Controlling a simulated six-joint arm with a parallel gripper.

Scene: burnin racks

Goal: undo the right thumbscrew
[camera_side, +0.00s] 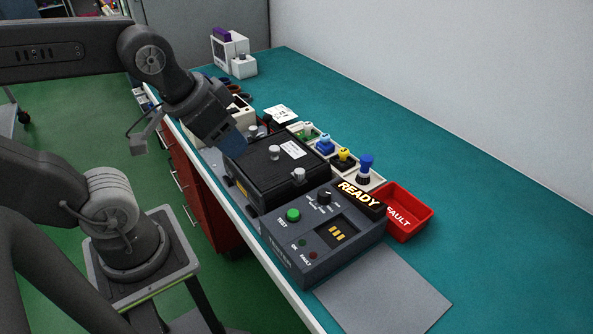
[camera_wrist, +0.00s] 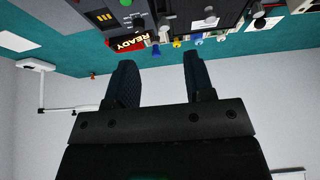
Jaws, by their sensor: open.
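A black box (camera_side: 265,172) with a white label sits on the bench beside the tester. Silver thumbscrews stand on its top: one at the tester end (camera_side: 299,175), a middle one (camera_side: 274,152) and one at the far end (camera_side: 252,131). I take the tester-end one as the right thumbscrew. My gripper (camera_side: 236,143) is above the box's far-left part in the side view, apart from that thumbscrew. In the wrist view my gripper (camera_wrist: 160,59) is open with nothing between its blue fingers. There, the box (camera_wrist: 185,8) shows only at the top edge.
The tester (camera_side: 325,240) with a READY display stands at the box's near end. A red FAULT bin (camera_side: 406,222) is right of it. Several coloured plugs stand in a pale rack (camera_side: 373,182) behind the box. A grey mat (camera_side: 385,292) lies in front; the bench's right side is clear.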

